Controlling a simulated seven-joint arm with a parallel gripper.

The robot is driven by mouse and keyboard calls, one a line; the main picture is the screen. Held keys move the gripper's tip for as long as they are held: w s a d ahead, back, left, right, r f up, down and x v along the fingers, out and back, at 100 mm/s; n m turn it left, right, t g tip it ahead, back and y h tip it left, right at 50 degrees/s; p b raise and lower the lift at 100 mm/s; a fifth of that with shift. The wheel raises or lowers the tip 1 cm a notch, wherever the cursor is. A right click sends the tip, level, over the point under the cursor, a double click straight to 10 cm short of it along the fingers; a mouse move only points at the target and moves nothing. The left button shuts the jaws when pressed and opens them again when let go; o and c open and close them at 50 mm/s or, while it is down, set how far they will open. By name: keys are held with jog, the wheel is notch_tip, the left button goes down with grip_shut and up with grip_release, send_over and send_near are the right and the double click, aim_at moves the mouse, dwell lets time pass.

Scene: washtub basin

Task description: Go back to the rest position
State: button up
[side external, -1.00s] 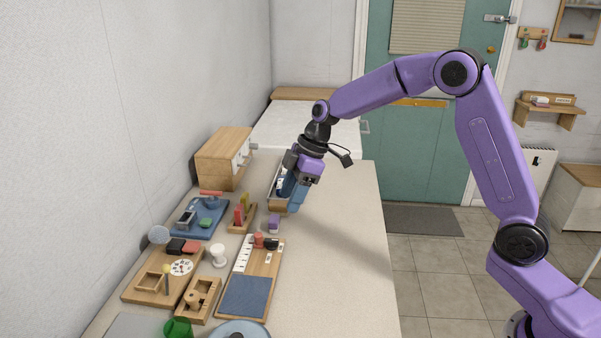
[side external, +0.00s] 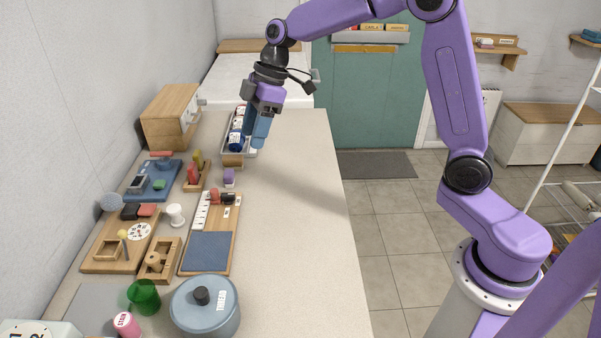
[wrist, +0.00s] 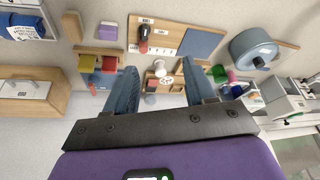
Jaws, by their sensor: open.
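My gripper (side external: 257,130) is open and empty, with blue fingers, and hangs above the counter at the tray in the side view. In the wrist view its two fingers (wrist: 158,95) stand apart with nothing held between them. The tray (side external: 252,153) holds several white and dark blue items and lies behind and beside the fingers. My fingers hide part of the tray. A small purple block (side external: 229,177) sits on the counter in front of the tray.
Boards with small parts, a red and yellow block stand (side external: 197,180) and a white spool (side external: 176,215) lie at left. A wooden drawer box (side external: 171,117) stands by the wall. A lidded blue pot (side external: 205,306) is at the front. The counter's right side (side external: 300,220) is clear.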

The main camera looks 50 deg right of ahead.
jog(key=s+a+g+h, duration=0.1)
jog(key=s+h, duration=0.1)
jog(key=s, duration=1.8)
jog(key=s+d+f, duration=0.2)
jog(key=s+d, duration=0.1)
jog(key=s, duration=0.4)
jog(key=s+d+f+m+h, duration=0.1)
jog(key=s+d+f, duration=0.1)
jog(key=s+d, duration=0.2)
jog(key=s, duration=0.3)
jog(key=shift+s+h, duration=0.25)
jog(key=shift+h, duration=0.05)
